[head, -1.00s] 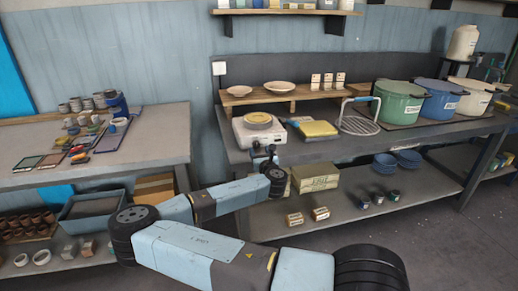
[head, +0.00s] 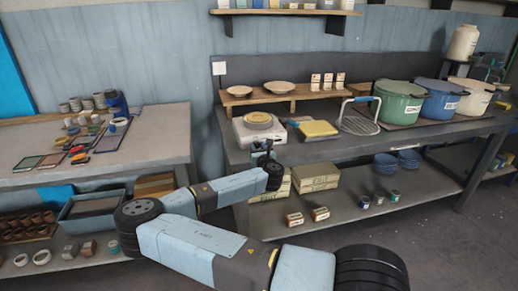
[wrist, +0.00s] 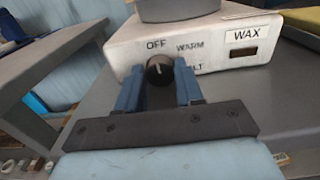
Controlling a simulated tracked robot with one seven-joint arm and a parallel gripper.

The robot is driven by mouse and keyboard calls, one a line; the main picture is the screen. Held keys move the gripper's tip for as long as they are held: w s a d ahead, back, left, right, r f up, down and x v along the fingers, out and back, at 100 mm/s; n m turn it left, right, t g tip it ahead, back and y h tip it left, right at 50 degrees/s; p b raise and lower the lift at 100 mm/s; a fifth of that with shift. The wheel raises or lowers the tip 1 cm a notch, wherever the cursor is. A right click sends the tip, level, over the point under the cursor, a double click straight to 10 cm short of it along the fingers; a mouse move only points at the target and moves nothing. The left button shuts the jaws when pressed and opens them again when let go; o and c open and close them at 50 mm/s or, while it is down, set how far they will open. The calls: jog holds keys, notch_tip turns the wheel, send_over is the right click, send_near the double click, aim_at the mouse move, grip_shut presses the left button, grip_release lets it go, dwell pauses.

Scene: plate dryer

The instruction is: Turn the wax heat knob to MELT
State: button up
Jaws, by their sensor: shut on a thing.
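The wax heater is a white box (head: 245,134) with a round pan on top, at the left end of the long bench. In the wrist view, its front (wrist: 215,52) carries the words OFF, WARM and WAX, and "LT", the end of a partly hidden word. The black heat knob (wrist: 159,70) sits below OFF and WARM. Its pale mark points roughly up, near OFF. My gripper (wrist: 160,90) has its blue fingers on both sides of the knob and is shut on it. In the head view, my gripper (head: 262,150) is at the heater's front, and the knob is hidden.
A yellow-topped block (head: 318,128) lies right of the heater, then a wire rack (head: 358,122) and green (head: 398,104) and blue (head: 440,104) pots. A wooden riser (head: 290,96) with plates stands behind.

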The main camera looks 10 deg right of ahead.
jog(key=c, duration=0.4)
jog(key=shift+m, duration=0.8)
jog(key=o, duration=1)
jog(key=s, duration=1.3)
jog(key=shift+s+f, duration=0.1)
jog(key=shift+s, duration=0.3)
